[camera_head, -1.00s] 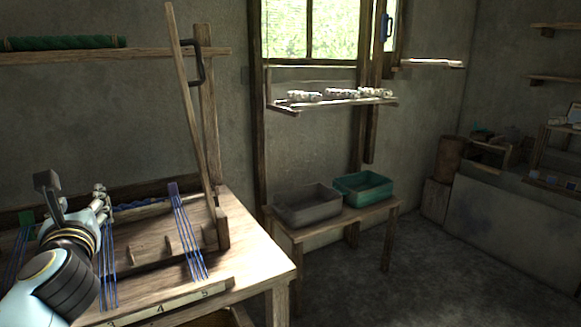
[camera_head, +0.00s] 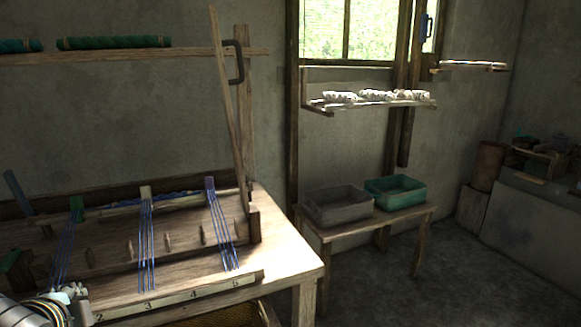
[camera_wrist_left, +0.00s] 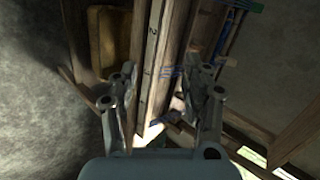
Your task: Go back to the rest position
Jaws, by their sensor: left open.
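My left gripper (camera_head: 72,298) is low in the left corner of the head view, in front of the loom table's left part. In the left wrist view my left gripper (camera_wrist_left: 168,92) has its two fingers apart with nothing held between them. Beyond the fingers the wrist view shows the loom's numbered strip (camera_wrist_left: 150,70). The wooden loom (camera_head: 165,235) stands on the table with blue thread bundles (camera_head: 147,245) hanging from coloured clips across its front. My right gripper is in neither view.
The numbered table edge (camera_head: 185,297) lies close to my left arm. A low bench (camera_head: 385,222) at the right holds a grey bin (camera_head: 338,205) and a green bin (camera_head: 396,190). A shelf (camera_head: 370,104) with white bundles hangs under the window. The floor at lower right is clear.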

